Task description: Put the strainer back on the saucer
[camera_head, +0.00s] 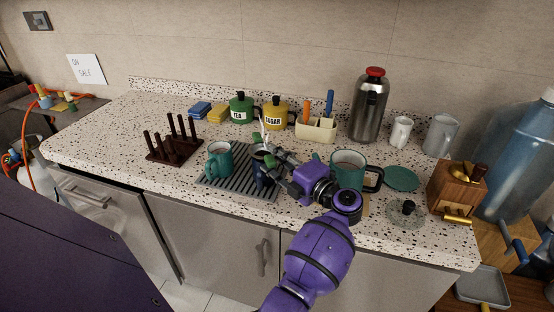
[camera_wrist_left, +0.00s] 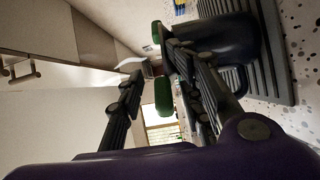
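My left gripper (camera_head: 268,158) is at the dark blue mug (camera_head: 260,176) on the grey ribbed drying mat (camera_head: 238,183). Its fingers appear spread, with nothing clearly held between them. In the left wrist view, the black fingers with green pads show in front of the dark mug (camera_wrist_left: 220,42); contact cannot be told. A slim pale upright piece (camera_head: 262,127) rises by the mug, partly hidden by the gripper. I cannot clearly identify the strainer. A flat green disc (camera_head: 402,178), possibly the saucer, lies on the counter at right. My right gripper is not in view.
A teal mug (camera_head: 219,160) stands on the mat's left side, beside a dark peg rack (camera_head: 174,148). A large green pot (camera_head: 347,171) and a clear lid (camera_head: 405,214) lie right. Canisters (camera_head: 275,113) and a flask (camera_head: 368,107) line the back. The front-left counter is clear.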

